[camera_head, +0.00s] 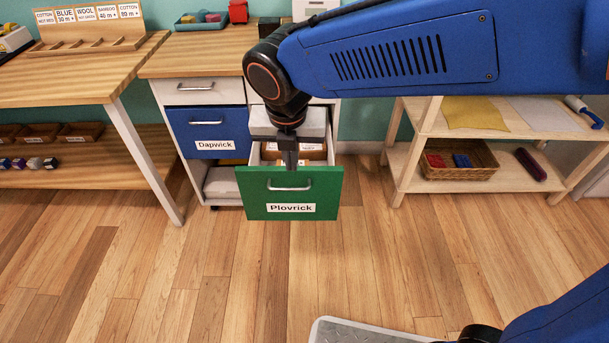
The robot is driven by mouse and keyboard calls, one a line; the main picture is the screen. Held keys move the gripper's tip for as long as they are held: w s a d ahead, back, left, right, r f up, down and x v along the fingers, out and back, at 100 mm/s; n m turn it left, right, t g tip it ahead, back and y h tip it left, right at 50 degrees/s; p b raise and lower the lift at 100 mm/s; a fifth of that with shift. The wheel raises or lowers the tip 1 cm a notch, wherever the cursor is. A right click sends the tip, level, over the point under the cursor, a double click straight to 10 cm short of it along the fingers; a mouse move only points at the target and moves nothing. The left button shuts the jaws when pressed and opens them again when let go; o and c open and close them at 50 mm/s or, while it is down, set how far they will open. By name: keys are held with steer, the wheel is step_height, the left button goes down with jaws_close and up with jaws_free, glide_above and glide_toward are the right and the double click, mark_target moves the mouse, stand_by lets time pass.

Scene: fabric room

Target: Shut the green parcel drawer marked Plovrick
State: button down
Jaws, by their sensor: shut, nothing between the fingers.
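The green drawer (254,203) marked Plovrick (291,208) is pulled out of the wooden-topped cabinet (190,62). Its green front has a silver bar handle (289,187). Some brown and pale contents show inside, partly hidden by my gripper. My gripper (290,168) points down over the drawer, its shut fingers near the top edge of the green front and above the handle. I cannot tell whether the fingers touch the front. Nothing is held.
A blue drawer (205,130) marked Dapwick sits left of the green one. A wooden table (70,85) stands at left. A wooden shelf (470,187) with a basket (458,160) stands at right. The floor (210,270) before the drawer is clear.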

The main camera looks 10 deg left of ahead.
mark_target(291, 174)
steer(key=x, duration=0.3)
steer(key=w+x, duration=0.1)
steer(key=x, duration=0.3)
steer(key=w+a+x, duration=0.1)
steer(key=x, duration=0.2)
steer(key=shift+w+a+f, duration=0.1)
steer(key=shift+w, duration=0.1)
steer(key=shift+w+a+n, duration=0.15)
steer(key=shift+w+n, duration=0.15)
steer(key=shift+w, duration=0.2)
steer(key=shift+w, duration=0.15)
